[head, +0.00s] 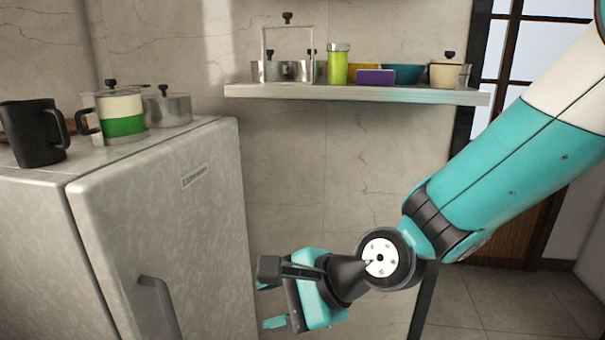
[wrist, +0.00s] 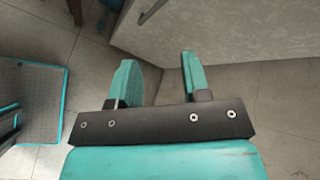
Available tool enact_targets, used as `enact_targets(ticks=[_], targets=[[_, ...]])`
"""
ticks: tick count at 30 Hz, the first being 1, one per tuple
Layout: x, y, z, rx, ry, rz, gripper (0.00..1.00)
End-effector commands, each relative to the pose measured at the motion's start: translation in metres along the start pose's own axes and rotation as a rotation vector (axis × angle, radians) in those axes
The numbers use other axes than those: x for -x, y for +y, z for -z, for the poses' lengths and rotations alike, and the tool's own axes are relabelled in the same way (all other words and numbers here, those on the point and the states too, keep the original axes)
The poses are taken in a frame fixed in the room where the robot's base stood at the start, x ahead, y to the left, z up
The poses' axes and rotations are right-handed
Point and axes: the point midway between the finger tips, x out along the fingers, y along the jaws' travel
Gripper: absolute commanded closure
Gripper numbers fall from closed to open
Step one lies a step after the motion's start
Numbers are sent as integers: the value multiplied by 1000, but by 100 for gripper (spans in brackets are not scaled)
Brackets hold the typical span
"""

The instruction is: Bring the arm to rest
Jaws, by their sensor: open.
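My gripper (wrist: 157,80) shows in the wrist view with its two teal fingers apart and nothing between them. Beyond the fingers are the floor and the lower part of the fridge. In the head view my gripper (head: 268,304) hangs at the lower middle, to the right of the fridge door and below the wall shelf. Its fingertips are partly hidden there. My arm reaches in from the upper right and bends at the wrist.
The fridge (head: 165,215) stands at the left with its handle (head: 160,300) facing front. A black mug (head: 35,132), a green-and-white canister (head: 122,112) and a pot (head: 168,108) stand on top. The wall shelf (head: 350,94) holds several kitchen items. Floor (head: 490,295) at lower right is clear.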

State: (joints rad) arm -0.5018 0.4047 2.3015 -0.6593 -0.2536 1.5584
Motion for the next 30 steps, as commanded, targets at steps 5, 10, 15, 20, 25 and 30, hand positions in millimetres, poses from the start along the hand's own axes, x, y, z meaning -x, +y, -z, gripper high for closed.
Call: enact_targets(ticks=[5, 10, 15, 20, 25, 30], targets=[[83, 21, -4, 602, 56, -193, 57], [153, 60, -4, 1093, 22, -417, 57], [199, 94, -6, 1397, -66, -578, 57], [215, 108, -8, 1507, -120, -640, 57], [215, 109, -8, 1509, -122, -642, 57], [215, 109, -8, 1509, -122, -642, 57]])
